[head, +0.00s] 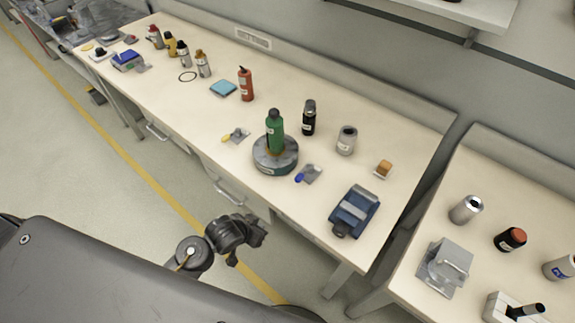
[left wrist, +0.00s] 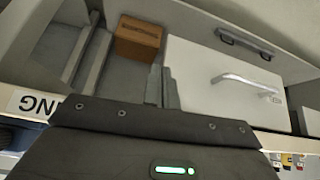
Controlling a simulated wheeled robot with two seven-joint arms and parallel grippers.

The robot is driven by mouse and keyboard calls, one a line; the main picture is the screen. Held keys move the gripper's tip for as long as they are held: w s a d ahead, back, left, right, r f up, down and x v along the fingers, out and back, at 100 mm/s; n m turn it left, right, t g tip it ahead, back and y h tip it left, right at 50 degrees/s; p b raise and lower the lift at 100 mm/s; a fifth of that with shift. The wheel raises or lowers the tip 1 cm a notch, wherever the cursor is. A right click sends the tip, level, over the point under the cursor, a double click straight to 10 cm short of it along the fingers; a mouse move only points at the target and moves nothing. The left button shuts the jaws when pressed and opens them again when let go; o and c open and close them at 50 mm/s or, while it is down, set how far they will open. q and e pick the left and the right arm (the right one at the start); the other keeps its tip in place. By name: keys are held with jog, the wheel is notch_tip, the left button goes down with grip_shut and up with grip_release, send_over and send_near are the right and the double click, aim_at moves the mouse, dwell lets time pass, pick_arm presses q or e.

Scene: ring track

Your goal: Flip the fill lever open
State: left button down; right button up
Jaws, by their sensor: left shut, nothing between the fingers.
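A grey round stand (head: 275,160) sits on the workbench with a green bottle (head: 275,128) upright on it. A small lever with a blue end (head: 300,177) on a grey plate lies just right of the stand. A similar lever with a yellow end (head: 228,139) is left of it. I cannot tell which is the fill lever, nor whether either is open. My left gripper (head: 257,232) is shut and empty, in front of the bench edge and apart from both levers. Its fingers (left wrist: 163,88) show in the left wrist view. My right gripper is not in view.
A blue device (head: 354,211), a grey can (head: 346,141), a black bottle (head: 309,118) and a red bottle (head: 246,84) stand on the bench. A white drawer front with a metal handle (left wrist: 245,80) and a brown box (left wrist: 138,40) show in the left wrist view.

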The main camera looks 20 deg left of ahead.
pick_arm(q)
jog(key=w+d+r+t, duration=0.1)
jog(key=w+r, duration=0.1)
jog(key=r, duration=0.3)
jog(key=w+d+r+m+h+p, duration=0.1)
jog(key=w+r, duration=0.1)
jog(key=r, duration=0.3)
jog(key=w+d+r+m+t+h, duration=0.1)
jog(key=w+d+r, duration=0.1)
jog(key=r, duration=0.3)
jog(key=shift+d+t, duration=0.1)
jog(key=shift+t, duration=0.2)
jog(key=w+d+r+m+g+h, duration=0.1)
jog(key=w+d+r+m+h, duration=0.15)
jog(key=w, duration=0.25)
jog(key=w+a+r+n+g+h, duration=0.1)
jog(key=w+a+r+n+g, duration=0.1)
jog(key=a+g, duration=0.3)
jog(key=a, duration=0.3)
jog(key=shift+w+d+p, duration=0.1)
jog(key=shift+w+p, duration=0.05)
jog(key=shift+p, duration=0.15)
jog(key=p+x, duration=0.1)
jog(key=x, duration=0.9)
jog(key=shift+d+r, duration=0.1)
